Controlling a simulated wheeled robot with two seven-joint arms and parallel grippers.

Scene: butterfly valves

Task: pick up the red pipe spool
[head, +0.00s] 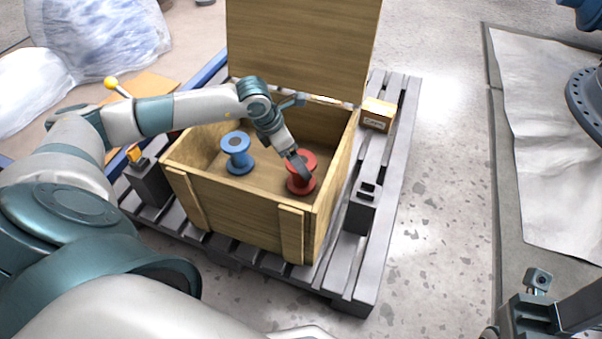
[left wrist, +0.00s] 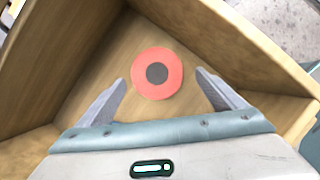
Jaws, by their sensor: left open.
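The red pipe spool (head: 298,184) stands upright in the right part of the open wooden crate (head: 240,213). In the left wrist view I look down on its round red flange (left wrist: 141,76) with a dark centre hole. My left gripper (head: 299,166) reaches down into the crate at the spool. In the left wrist view its fingers (left wrist: 162,80) are spread, one on each side of the flange, with a gap on both sides. It holds nothing. The gripper hides part of the spool in the head view. My right gripper does not show clearly.
A blue spool (head: 237,153) stands in the crate's left part. The crate's lid (head: 302,45) is raised at the back. The crate sits on a dark pallet (head: 342,284) with a small carton (head: 378,113) at its right.

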